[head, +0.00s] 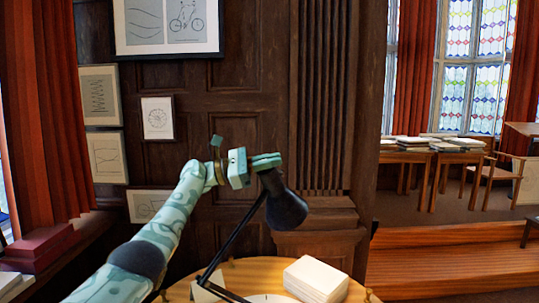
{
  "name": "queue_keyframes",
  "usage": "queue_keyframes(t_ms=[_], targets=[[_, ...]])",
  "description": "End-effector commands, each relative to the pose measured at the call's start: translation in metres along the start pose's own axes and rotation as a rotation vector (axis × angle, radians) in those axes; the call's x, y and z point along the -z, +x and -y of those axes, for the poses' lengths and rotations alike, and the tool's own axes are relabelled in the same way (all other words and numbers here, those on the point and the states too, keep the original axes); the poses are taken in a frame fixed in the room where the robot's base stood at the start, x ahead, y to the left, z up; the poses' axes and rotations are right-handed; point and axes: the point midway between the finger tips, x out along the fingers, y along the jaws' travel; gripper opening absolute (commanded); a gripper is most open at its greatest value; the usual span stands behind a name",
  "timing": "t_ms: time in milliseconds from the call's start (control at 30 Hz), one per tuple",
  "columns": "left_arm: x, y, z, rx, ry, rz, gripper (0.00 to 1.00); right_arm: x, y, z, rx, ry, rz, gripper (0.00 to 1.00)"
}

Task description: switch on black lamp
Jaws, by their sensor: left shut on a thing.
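The black lamp (287,208) stands on a round wooden table. Its shade hangs at the upper end of a thin slanting black arm. My left gripper (266,160) is at the top of the lamp head, shut on it. Its fingers hide part of the top of the head, and I cannot make out a switch. I see no glow from the shade. My right gripper is out of view.
The round wooden table (252,272) carries a stack of white paper (316,279) right of the lamp. Behind is a dark panelled wall with framed drawings (157,118). A wooden step (450,262) and a far table with papers (432,153) are at right.

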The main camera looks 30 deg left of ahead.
Motion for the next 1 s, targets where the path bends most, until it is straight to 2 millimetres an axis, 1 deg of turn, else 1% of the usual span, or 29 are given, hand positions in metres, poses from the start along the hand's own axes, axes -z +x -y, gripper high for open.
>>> queue_keyframes(t_ms=[33, 167, 600, 700, 1000], targets=[[-0.0019, 0.0007, -0.0008, 0.009, 0.001, 0.001, 0.0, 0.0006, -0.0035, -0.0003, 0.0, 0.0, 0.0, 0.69], [-0.0008, 0.0003, 0.0, 0.029, 0.004, 0.0, 0.0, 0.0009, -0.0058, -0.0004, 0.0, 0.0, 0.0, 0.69], [0.0018, -0.0002, 0.0013, 0.039, 0.005, -0.003, 0.0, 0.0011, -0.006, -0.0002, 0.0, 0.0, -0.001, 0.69], [0.0018, -0.0002, 0.0014, 0.039, 0.005, -0.004, 0.29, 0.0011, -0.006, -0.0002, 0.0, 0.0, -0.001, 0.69], [0.0015, 0.0002, 0.0013, 0.038, 0.005, -0.003, 0.29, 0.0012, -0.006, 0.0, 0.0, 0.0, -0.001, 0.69]])
